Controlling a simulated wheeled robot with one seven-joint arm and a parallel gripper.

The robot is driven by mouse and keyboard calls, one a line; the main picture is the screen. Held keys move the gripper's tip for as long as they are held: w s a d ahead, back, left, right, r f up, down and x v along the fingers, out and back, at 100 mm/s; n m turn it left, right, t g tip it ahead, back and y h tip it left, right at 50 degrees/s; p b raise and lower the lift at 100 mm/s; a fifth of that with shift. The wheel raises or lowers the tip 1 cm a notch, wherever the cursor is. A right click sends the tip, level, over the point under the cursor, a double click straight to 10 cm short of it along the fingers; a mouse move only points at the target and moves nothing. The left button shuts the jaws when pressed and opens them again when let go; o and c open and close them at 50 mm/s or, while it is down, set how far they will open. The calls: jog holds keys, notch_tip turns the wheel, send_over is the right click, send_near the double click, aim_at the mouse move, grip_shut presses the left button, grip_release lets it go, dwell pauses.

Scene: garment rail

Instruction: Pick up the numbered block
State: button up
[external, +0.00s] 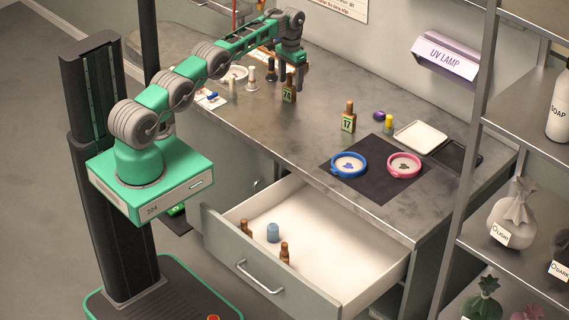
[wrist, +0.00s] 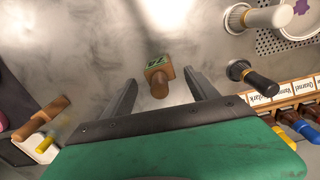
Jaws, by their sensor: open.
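A brown, bottle-shaped block with a green number label (external: 289,92) stands upright on the grey bench; its number looks like 74 but is small. It also shows in the wrist view (wrist: 159,82), in the gap between my fingers and towards their tips. My gripper (wrist: 164,88) is open and empty, with one finger on each side of the block; whether they touch it I cannot tell. In the external view my gripper (external: 302,76) is beside and partly behind the block. A second brown block labelled 17 (external: 348,117) stands further right on the bench.
A dark peg (external: 271,70) and a pale peg (external: 251,78) stand close to my gripper. A dark mat with a blue dish (external: 348,165) and a pink dish (external: 404,165) lies to the right. An open drawer (external: 325,252) juts out below. The mid-bench is clear.

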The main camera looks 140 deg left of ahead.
aim_at(290, 86)
jog(key=f+p, duration=0.1)
jog(key=f, duration=0.3)
jog(key=shift+d, duration=0.2)
grip_shut()
dwell(0.4)
